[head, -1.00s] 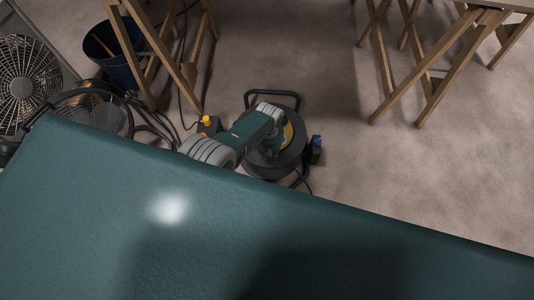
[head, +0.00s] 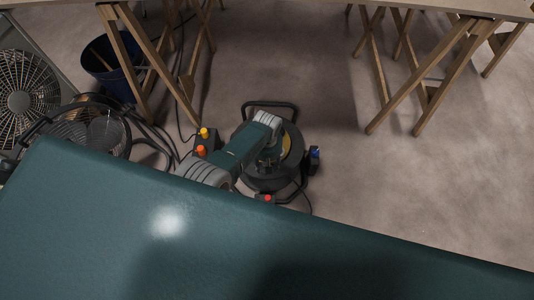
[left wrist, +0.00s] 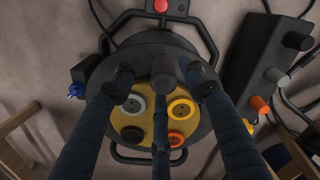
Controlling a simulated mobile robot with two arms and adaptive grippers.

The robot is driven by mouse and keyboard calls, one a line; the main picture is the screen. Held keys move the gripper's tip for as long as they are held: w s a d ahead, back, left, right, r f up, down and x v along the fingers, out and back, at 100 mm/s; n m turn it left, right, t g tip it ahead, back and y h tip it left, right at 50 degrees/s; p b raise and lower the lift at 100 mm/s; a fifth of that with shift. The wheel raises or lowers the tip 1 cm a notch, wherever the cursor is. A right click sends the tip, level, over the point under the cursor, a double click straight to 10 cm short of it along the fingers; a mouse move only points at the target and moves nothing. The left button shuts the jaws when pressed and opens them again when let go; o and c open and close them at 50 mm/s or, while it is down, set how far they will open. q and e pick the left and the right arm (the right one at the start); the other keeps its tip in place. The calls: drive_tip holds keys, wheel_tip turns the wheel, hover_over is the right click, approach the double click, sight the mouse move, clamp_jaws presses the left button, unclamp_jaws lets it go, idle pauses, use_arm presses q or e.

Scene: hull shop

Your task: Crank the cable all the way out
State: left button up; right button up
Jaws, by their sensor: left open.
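The cable reel (head: 248,176), a round dark drum with a tube frame, lies on the floor below my left arm. In the left wrist view its yellow hub (left wrist: 150,122) shows with white-ringed and orange-ringed sockets. A dark grey knob (left wrist: 164,69), which looks like the crank handle, stands near the drum's upper rim. My left gripper (left wrist: 165,85) is open, its fingers on both sides of the knob; I cannot tell if they touch it. In the head view the left gripper (head: 270,158) is over the reel, its fingers hard to make out. My right gripper is not in view.
A dark box with yellow and orange knobs (head: 205,142) stands left of the reel. Cables (head: 160,135), a blue bucket (head: 105,68) and fans (head: 28,88) crowd the left. Wooden trestles (head: 425,85) stand behind. The floor at right (head: 450,180) is clear.

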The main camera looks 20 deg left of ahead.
use_arm(q)
wheel_tip(320, 180, up, 10)
drive_tip(key=shift+r, duration=0.15)
idle(0.3)
drive_tip(key=shift+s, duration=0.1)
idle(0.3)
